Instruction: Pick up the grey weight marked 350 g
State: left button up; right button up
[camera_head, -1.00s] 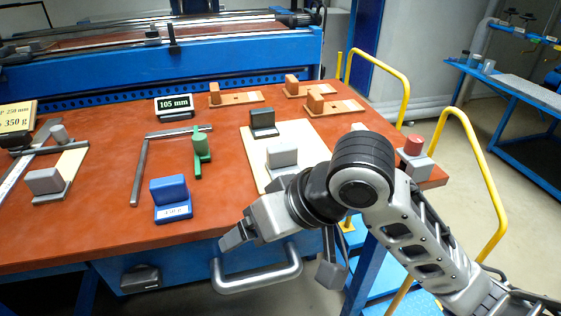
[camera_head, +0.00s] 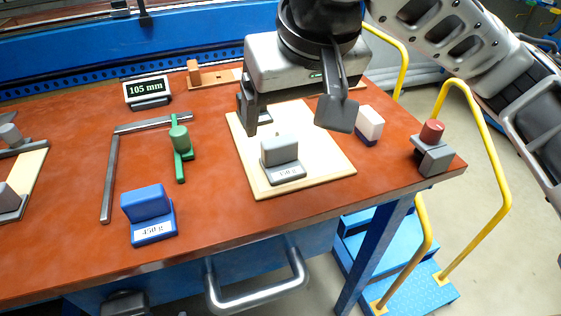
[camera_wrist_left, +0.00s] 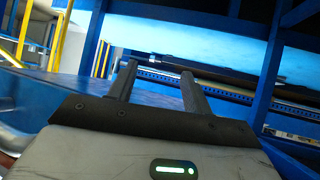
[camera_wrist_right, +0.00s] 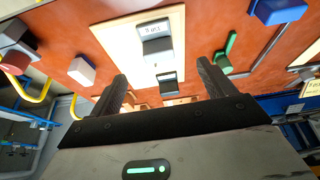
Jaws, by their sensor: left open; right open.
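A grey weight (camera_head: 279,151) stands on a pale board (camera_head: 310,184); its white label is too small to read surely. It also shows in the right wrist view (camera_wrist_right: 157,48). My right gripper (camera_head: 297,118) is open and empty, above and behind this weight, its fingers pointing down and apart from it. A dark weight (camera_wrist_right: 167,82) between its fingertips in the right wrist view is largely hidden in the head view. Another grey weight (camera_head: 8,202) is cut off at the left edge. My left gripper (camera_wrist_left: 158,72) is open and empty, away from the weights.
A blue weight (camera_head: 146,204), a green piece (camera_head: 180,145) and a metal angle (camera_head: 111,170) lie left of the board. A white-and-blue block (camera_head: 369,124) and a red-topped grey piece (camera_head: 433,153) stand right. Yellow rails (camera_head: 492,155) border the table's right side.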

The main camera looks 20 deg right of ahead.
aim_at(283, 144)
jog(key=x, duration=0.6)
jog(key=shift+w+f, duration=0.15)
jog(key=shift+f, duration=0.1)
jog(key=x, duration=0.3)
jog(key=b+x, duration=0.1)
jog(key=x, duration=0.1)
jog(key=shift+w+d, duration=0.15)
jog(key=shift+d, duration=0.15)
jog(key=c, duration=1.3)
